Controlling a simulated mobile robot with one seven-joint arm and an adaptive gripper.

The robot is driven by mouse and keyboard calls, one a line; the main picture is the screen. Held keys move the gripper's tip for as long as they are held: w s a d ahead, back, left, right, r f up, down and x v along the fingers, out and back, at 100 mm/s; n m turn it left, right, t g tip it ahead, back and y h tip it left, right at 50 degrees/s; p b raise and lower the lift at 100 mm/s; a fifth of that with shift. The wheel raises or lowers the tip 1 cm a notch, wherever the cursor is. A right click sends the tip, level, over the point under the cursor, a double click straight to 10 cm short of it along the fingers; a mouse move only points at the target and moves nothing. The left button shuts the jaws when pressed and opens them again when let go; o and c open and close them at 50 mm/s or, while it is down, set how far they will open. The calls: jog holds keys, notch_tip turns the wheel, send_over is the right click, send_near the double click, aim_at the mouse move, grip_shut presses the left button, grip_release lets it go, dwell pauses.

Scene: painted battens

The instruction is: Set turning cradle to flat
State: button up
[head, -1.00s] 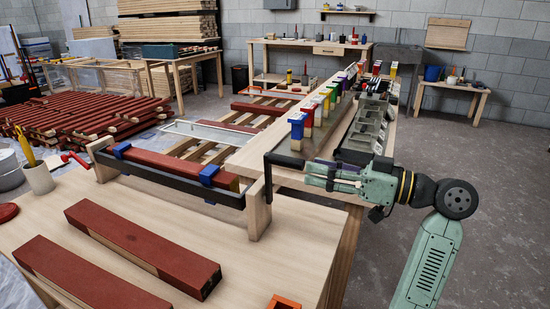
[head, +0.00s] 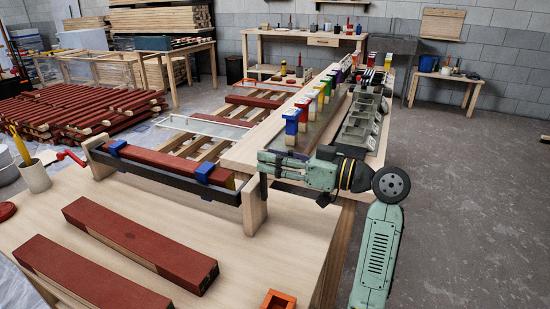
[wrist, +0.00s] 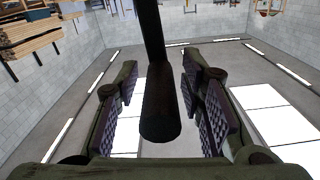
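The turning cradle (head: 170,180) stands on the near bench, a dark trough between two wooden end posts. It holds a red batten (head: 160,162) under two blue clamps (head: 203,172). A dark crank arm (head: 263,187) hangs at its right end post. My gripper (head: 268,163) is at that end, fingers pointing left, and hides most of the crank's grip. In the wrist view a dark round bar (wrist: 160,105), seemingly that grip, lies between my open finger pads, with gaps showing on both sides. Whether the cradle sits exactly flat is hard to tell.
Two red battens (head: 140,240) lie on the near bench, with an orange square piece (head: 278,300) at its front edge. A red handle (head: 72,158) is at the cradle's left end. Colored clamps (head: 292,122) line the bench behind my gripper.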

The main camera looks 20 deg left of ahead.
grip_shut()
dwell(0.6)
